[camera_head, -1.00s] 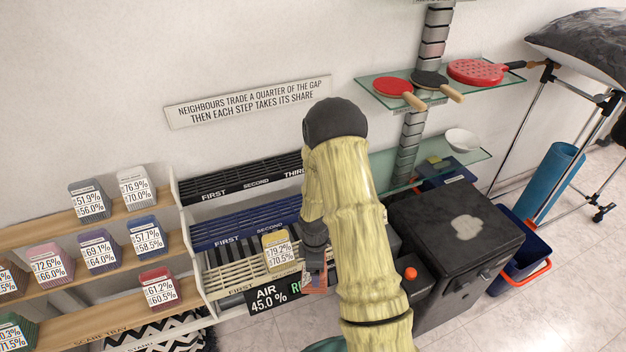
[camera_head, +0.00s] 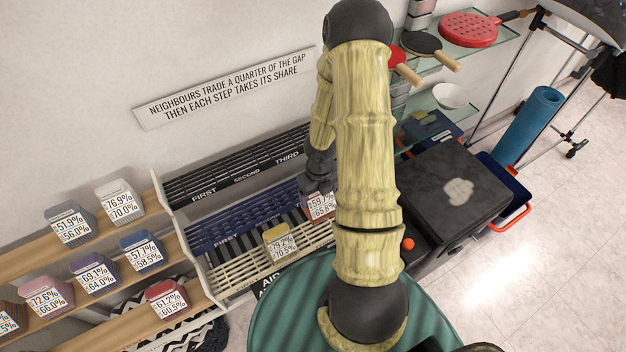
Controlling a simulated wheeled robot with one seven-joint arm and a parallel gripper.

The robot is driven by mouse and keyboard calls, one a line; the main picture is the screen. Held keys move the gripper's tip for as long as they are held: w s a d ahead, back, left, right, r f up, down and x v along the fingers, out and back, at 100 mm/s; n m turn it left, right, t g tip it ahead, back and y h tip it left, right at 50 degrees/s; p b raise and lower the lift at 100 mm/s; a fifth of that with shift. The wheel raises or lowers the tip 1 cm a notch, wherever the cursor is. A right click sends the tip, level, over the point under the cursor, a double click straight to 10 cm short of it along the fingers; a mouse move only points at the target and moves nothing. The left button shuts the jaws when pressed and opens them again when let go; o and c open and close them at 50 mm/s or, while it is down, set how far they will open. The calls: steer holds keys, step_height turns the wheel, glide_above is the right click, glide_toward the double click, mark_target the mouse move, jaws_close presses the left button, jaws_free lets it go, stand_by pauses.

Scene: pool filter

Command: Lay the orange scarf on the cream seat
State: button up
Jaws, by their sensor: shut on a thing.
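My gripper (camera_head: 319,190) is dark and partly hidden by my arm. It is shut on a small reddish-orange block (camera_head: 321,207) with a white percentage label, held over the right part of the slatted racks. I see no cloth scarf; this block is the nearest orange thing. The cream slatted rack (camera_head: 232,277) is the lowest of three stepped racks, below the blue one, and is the only cream seat-like surface. A yellow labelled block (camera_head: 279,243) sits on it, left of my gripper. Whether the held block touches a rack is unclear.
A black rack (camera_head: 225,180) and blue rack (camera_head: 215,235) rise behind. Wooden shelves (camera_head: 120,232) at left hold several labelled blocks. A dark cabinet (camera_head: 455,190) stands right, below glass shelves with paddles (camera_head: 470,28). A wall sign (camera_head: 225,88) hangs above.

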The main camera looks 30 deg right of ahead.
steer(key=shift+s, duration=0.15)
step_height(320, 180, down, 13)
steer(key=b, duration=1.3)
steer(key=shift+f+b, duration=0.35)
steer(key=shift+f, duration=0.05)
steer(key=o, duration=1.1)
step_height(320, 180, up, 17)
steer(key=p, duration=0.8)
steer(key=shift+r, duration=0.2)
